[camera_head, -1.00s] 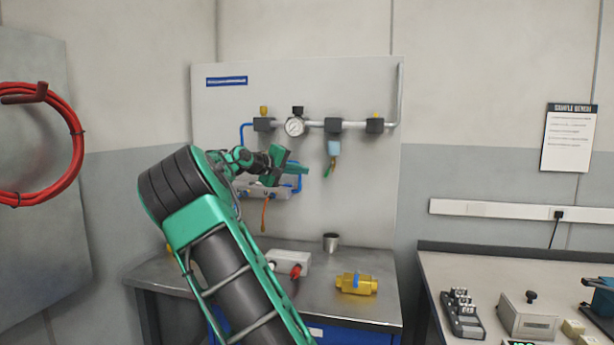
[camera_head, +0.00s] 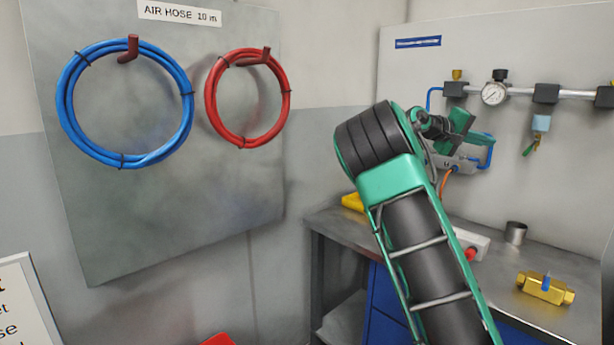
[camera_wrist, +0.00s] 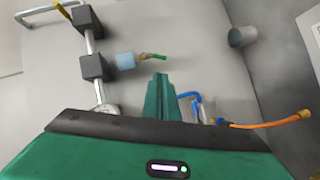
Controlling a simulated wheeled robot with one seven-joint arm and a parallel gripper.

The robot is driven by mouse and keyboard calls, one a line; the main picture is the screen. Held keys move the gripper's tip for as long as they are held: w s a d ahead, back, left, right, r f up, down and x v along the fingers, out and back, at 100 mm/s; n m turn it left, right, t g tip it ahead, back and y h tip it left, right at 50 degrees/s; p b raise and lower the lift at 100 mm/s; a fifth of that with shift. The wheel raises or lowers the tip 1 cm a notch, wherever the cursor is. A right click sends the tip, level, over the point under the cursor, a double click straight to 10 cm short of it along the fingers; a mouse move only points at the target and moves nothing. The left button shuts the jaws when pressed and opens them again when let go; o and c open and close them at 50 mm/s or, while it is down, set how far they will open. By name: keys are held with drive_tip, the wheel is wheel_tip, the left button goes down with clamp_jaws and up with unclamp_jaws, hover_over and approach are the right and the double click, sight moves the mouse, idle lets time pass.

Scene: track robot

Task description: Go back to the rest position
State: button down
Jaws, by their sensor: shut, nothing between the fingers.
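My green arm reaches up from the bottom of the head view, with its wrist folded in front of the pneumatic panel (camera_head: 402,70). My gripper (camera_head: 464,130) is to the right of the arm's black elbow, near the panel's lower left fittings. In the wrist view my gripper (camera_wrist: 160,82) shows as two green fingers pressed together, with nothing between them. The fingers point toward the panel, below the pipe with the gauge (camera_head: 494,93). The gripper partly hides the blue tube and the fitting block behind it.
A metal bench (camera_head: 340,228) stands under the panel, with a brass valve (camera_head: 545,288), a metal cup (camera_head: 515,233) and a white box with a red knob. Blue (camera_head: 66,105) and red (camera_head: 287,100) hoses hang on a board at left. An orange hose (camera_wrist: 245,126) hangs by the gripper.

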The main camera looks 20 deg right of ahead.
drive_tip(key=s+a+f+m+y, duration=0.1)
drive_tip(key=s+f+m+y, duration=0.1)
drive_tip(key=s+f+y, duration=1)
drive_tip(key=s+a+f+t, duration=0.1)
drive_tip(key=s+a+f, duration=0.9)
drive_tip(key=s+a, duration=0.1)
drive_tip(key=shift+s+a+f, duration=0.15)
drive_tip(key=shift+a+f, duration=0.2)
drive_tip(key=c, duration=2.1)
unclamp_jaws()
drive_tip(key=s+a+f+y, duration=0.1)
drive_tip(key=s+a+f, duration=0.1)
drive_tip(key=s+a, duration=0.3)
drive_tip(key=s+a+f+y, duration=0.1)
drive_tip(key=s+a, duration=0.4)
drive_tip(key=a, duration=0.3)
drive_tip(key=s+a+f+y, duration=0.1)
drive_tip(key=s+a+f, duration=0.1)
drive_tip(key=s+a, duration=0.3)
drive_tip(key=shift+s+a+f+y, duration=0.15)
drive_tip(key=shift+a+y, duration=0.05)
drive_tip(key=shift+a, duration=0.3)
drive_tip(key=shift+s+a+f+y, duration=0.15)
drive_tip(key=shift+a+y, duration=0.05)
drive_tip(key=shift+a, duration=0.25)
drive_tip(key=shift+o, duration=1.3)
drive_tip(key=shift+s+a, duration=0.1)
